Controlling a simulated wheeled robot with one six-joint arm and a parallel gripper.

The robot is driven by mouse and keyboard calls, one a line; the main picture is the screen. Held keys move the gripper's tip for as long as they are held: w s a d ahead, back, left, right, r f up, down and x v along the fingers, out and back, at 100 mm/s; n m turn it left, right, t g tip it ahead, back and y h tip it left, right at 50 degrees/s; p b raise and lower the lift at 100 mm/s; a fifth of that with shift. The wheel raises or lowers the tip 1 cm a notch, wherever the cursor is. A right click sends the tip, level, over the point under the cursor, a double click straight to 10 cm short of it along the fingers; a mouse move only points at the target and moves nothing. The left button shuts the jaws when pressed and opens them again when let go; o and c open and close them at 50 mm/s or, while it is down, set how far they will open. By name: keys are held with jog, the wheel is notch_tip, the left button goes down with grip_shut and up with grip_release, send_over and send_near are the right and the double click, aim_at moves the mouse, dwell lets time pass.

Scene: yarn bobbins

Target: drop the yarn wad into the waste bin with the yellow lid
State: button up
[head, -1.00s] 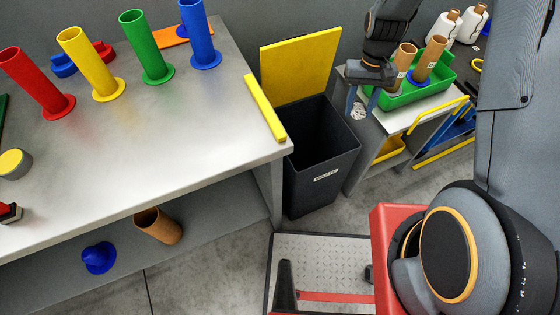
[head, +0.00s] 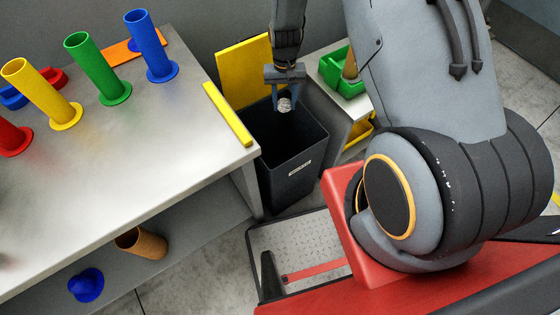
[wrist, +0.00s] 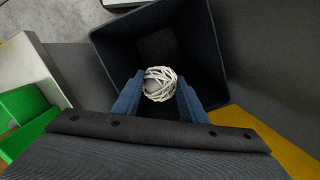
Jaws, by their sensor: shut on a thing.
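The yarn wad (wrist: 160,84) is a small white ball of wound strands. My gripper (wrist: 159,90) is shut on it, one blue finger on each side. In the head view the wad (head: 284,104) hangs below my gripper (head: 284,98), above the bin's opening. The dark waste bin (head: 293,178) stands on the floor, its yellow lid (head: 245,72) raised upright at the back. In the wrist view the wad shows against the bin's inside, within the outline of the dark bin's rim (wrist: 97,62). The bin's floor is mostly in shadow.
A grey metal table (head: 150,150) with coloured posts and a yellow edge bar (head: 229,114) stands left of the bin. A trolley with a green crate (head: 345,80) stands to its right. A brown tube (head: 143,243) and a blue object (head: 86,285) lie on the lower shelf.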

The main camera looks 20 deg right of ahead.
jog(key=shift+f+b, duration=1.45)
jog(key=shift+f, duration=1.4)
jog(key=o, duration=1.1)
jog(key=shift+r, duration=0.15)
jog(key=shift+w+d+r+b, duration=0.15)
jog(key=shift+r+b, duration=0.15)
jog(key=shift+r, duration=0.95)
jog(key=shift+w+a+r+b, duration=0.1)
jog(key=shift+w+r+b, duration=0.15)
jog(key=shift+r, duration=1)
jog(key=shift+w+d+r+b, duration=0.1)
jog(key=shift+r+b, duration=0.25)
jog(key=shift+r, duration=0.9)
jog(key=shift+r, duration=0.1)
